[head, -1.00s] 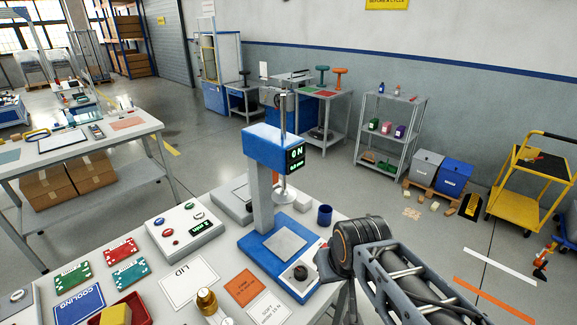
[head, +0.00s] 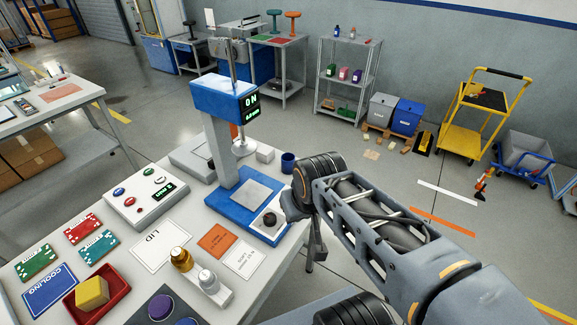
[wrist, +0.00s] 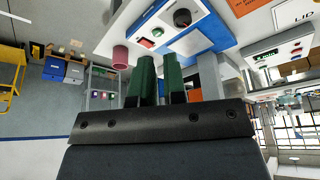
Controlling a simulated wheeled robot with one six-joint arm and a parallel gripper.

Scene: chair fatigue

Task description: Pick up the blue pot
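The blue pot (head: 288,162) is a small dark blue cup standing upright at the table's far right edge in the head view, beside the blue-based press. In the head view the fingers are mostly hidden by my arm. The wrist view also shows a pinkish cylinder (wrist: 121,57) near the fingertips; its colour does not match, so I cannot tell whether it is the pot.
The press (head: 222,140) with its tall column stands left of the pot, and a small pale block (head: 265,154) lies near. Floor beyond the pot is open.

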